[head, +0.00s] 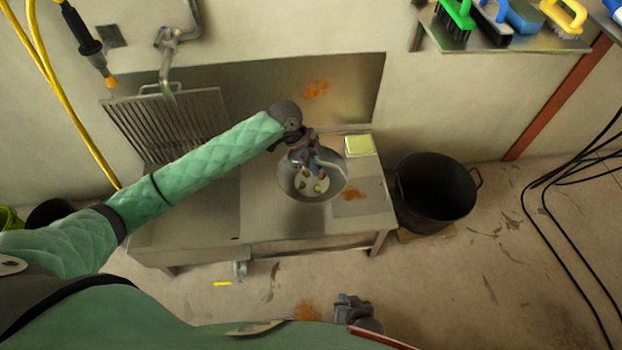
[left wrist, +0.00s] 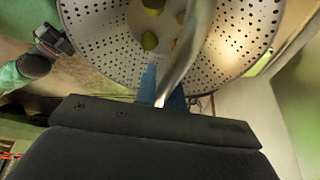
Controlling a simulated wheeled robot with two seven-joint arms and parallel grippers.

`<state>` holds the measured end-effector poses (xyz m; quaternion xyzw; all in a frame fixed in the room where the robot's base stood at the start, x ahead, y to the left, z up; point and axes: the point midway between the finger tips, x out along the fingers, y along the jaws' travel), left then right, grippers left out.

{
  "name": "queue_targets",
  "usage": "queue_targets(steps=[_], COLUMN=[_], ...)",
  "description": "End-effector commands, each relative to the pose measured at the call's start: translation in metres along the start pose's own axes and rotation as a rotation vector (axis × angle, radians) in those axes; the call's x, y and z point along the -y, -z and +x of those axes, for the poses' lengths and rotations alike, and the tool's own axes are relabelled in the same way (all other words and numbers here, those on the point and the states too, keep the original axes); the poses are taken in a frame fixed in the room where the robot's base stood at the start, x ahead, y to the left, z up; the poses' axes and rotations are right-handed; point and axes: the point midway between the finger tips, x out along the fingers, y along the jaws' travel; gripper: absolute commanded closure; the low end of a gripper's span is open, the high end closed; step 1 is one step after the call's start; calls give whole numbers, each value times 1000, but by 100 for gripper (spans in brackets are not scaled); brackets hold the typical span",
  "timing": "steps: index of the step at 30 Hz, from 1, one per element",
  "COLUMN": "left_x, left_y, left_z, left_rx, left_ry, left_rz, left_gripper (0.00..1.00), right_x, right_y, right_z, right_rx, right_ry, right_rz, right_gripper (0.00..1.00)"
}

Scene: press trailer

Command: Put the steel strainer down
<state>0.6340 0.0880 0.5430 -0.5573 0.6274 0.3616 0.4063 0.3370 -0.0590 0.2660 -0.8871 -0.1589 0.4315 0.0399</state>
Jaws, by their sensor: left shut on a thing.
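The steel strainer (head: 300,193) is a round perforated bowl with several small green and brown pieces in it. In the head view it appears over the steel sink bench (head: 260,215), right of the basin. I cannot tell whether its base touches the bench top. My left gripper (head: 312,163) is shut on the strainer at its rim or handle. In the left wrist view the strainer (left wrist: 105,45) fills the top, and the gripper's blue fingers (left wrist: 160,88) close on a steel bar. My right gripper (head: 352,305) is low in the head view, apart from the bench; its finger opening is unclear.
A yellow-green sponge (head: 359,145) lies at the bench's back right. A black tub (head: 436,190) stands right of the bench. A slatted rack (head: 165,125) leans behind the basin. Brushes lie on a wall shelf (head: 500,38). The bench's front right is clear.

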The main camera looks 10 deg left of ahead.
Motion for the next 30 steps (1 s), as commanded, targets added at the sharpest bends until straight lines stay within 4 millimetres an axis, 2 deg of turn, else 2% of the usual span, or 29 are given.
queue_targets(steps=[5, 18, 21, 26, 30], left_x=[7, 32, 36, 37, 37], left_y=[-25, -111, -122, -128, -134], left_z=[4, 16, 18, 20, 32], left_rx=[1, 1, 0, -1, -1], left_ry=[2, 2, 1, 2, 1], left_rz=[-8, -7, -6, -4, -6], left_gripper=[100, 100, 100, 100, 100], right_x=[0, -2, -2, -1, -1], right_y=[-2, -5, -5, -6, -6], right_z=[1, 5, 5, 6, 6], right_rx=[5, 3, 3, 2, 2], right_ry=[0, -1, 0, 0, 1], right_rz=[-1, 0, 0, 0, 1], right_gripper=[100, 100, 100, 100, 100])
